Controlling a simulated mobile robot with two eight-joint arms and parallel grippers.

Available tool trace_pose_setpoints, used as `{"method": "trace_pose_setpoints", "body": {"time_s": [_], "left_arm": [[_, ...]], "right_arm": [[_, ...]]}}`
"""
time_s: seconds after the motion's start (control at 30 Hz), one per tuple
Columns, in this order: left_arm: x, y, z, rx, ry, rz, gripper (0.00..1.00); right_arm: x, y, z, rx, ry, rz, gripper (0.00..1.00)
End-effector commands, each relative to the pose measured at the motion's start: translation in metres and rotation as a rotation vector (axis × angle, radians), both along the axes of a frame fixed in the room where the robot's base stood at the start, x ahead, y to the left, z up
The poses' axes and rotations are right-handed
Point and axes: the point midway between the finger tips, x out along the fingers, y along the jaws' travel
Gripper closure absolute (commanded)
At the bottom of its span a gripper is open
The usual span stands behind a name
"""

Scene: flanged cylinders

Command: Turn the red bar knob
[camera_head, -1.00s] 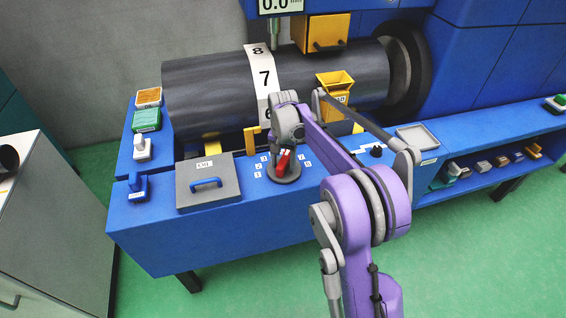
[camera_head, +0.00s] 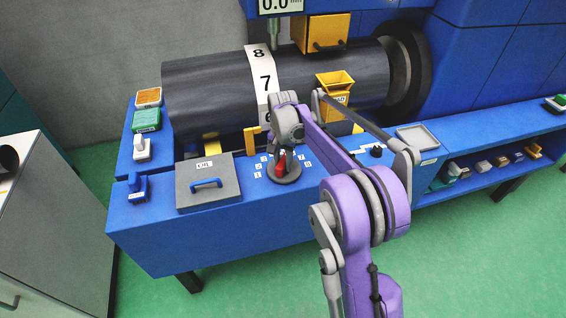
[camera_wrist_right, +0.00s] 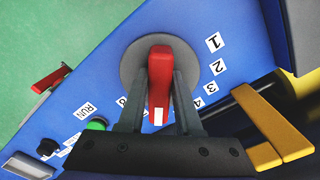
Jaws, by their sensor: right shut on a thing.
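The red bar knob (camera_head: 282,163) sits on a round dark grey base on the blue bench, with numbered white labels around it. In the right wrist view the red bar (camera_wrist_right: 159,80) stands nearly upright in the picture, with a white mark at its near end. My right gripper (camera_wrist_right: 158,90) is shut on the bar, one finger on each side. In the head view the right gripper (camera_head: 281,150) reaches down over the knob and hides part of it. My left gripper is not in view.
A grey lidded box (camera_head: 207,184) with a blue handle is left of the knob. A large dark cylinder (camera_head: 215,88) with a numbered white band lies behind. A yellow hopper (camera_head: 335,90) and a grey tray (camera_head: 417,137) are to the right.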

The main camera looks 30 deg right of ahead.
Motion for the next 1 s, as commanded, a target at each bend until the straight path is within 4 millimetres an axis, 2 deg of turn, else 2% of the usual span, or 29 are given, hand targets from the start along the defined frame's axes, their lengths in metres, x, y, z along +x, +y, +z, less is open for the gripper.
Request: {"method": "trace_pose_setpoints", "body": {"time_s": [0.4,0.73,0.77,0.9,1.0], "left_arm": [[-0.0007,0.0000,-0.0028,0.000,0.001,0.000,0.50],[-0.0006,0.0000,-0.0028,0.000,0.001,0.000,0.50],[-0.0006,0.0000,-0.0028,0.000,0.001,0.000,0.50],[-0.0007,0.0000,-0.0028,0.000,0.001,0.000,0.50],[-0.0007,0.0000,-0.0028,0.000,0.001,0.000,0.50]], "right_arm": [[0.0034,0.0021,0.0001,0.002,-0.001,-0.300,1.00],[0.0034,0.0019,0.0003,0.000,-0.001,-0.315,1.00],[0.0034,0.0019,0.0003,0.000,-0.001,-0.315,0.61],[0.0033,0.0018,0.0002,0.000,-0.001,-0.315,0.38],[0.0032,0.0017,0.0002,0.000,-0.001,-0.315,0.38]]}}
